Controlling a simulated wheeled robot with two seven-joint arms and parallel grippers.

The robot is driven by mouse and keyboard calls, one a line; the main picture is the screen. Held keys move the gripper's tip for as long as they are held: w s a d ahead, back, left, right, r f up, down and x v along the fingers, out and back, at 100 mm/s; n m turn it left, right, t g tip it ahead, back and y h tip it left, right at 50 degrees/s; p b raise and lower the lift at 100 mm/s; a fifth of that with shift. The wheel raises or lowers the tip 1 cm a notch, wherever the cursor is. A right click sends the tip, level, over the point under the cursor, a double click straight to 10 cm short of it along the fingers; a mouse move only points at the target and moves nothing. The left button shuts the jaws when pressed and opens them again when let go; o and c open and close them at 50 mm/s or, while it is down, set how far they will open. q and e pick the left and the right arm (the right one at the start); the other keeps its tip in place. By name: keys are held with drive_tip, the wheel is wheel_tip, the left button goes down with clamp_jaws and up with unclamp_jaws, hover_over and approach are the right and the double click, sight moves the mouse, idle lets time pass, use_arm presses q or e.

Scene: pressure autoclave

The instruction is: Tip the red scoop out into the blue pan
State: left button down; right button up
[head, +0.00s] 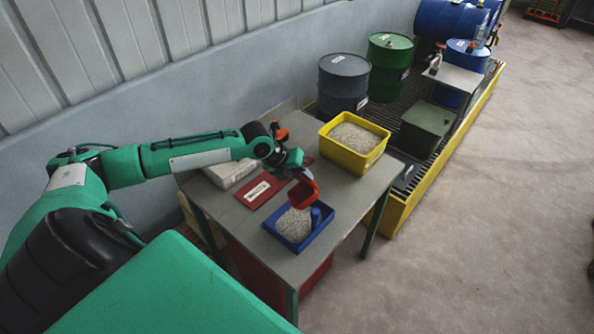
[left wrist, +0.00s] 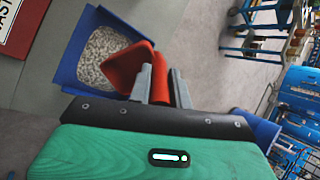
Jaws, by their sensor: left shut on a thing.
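The red scoop (head: 304,192) is held in my left gripper (head: 292,168), whose jaws are shut on it. It hangs tilted above the back of the blue pan (head: 286,243), apart from the table. In the left wrist view, the scoop (left wrist: 124,68) overlaps the pan (left wrist: 68,70), and the gripper's grey fingers (left wrist: 160,84) clasp its handle. The scoop faces I see are plain red; I cannot tell whether anything is inside. Pale granules (head: 293,225) lie heaped in the pan. My right gripper is not in view.
A yellow bin (head: 374,160) of pale granules stands at the table's back right. A red flat item (head: 262,190) with a label and a pale box (head: 228,172) lie left of the pan. Drums and a green box (head: 426,126) stand on a yellow-edged grating beyond.

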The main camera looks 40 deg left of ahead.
use_arm(q)
drive_tip(key=shift+w+d+r+g+y+p, duration=0.65)
drive_tip(key=shift+w+r+g+p, duration=0.2)
drive_tip(key=shift+p, duration=0.6)
drive_tip(key=w+g+p, duration=0.1)
drive_tip(key=p, duration=0.1)
drive_tip(key=w+d+g+y+p, duration=0.1)
drive_tip(key=shift+d+r+y+p, duration=0.2)
drive_tip(key=shift+y+p, duration=0.05)
drive_tip(key=shift+p, duration=0.15)
drive_tip(key=shift+w+d+f+g+y+p, duration=0.15)
drive_tip(key=shift+w+d+g+y+p, duration=0.2)
drive_tip(key=shift+w+g, duration=0.15)
drive_tip(key=shift+w+d+f+g+y+p, duration=0.1)
drive_tip(key=shift+w+d+g+y+p, duration=0.1)
drive_tip(key=shift+w+g+y+p, duration=0.3)
drive_tip(key=shift+s, duration=0.1)
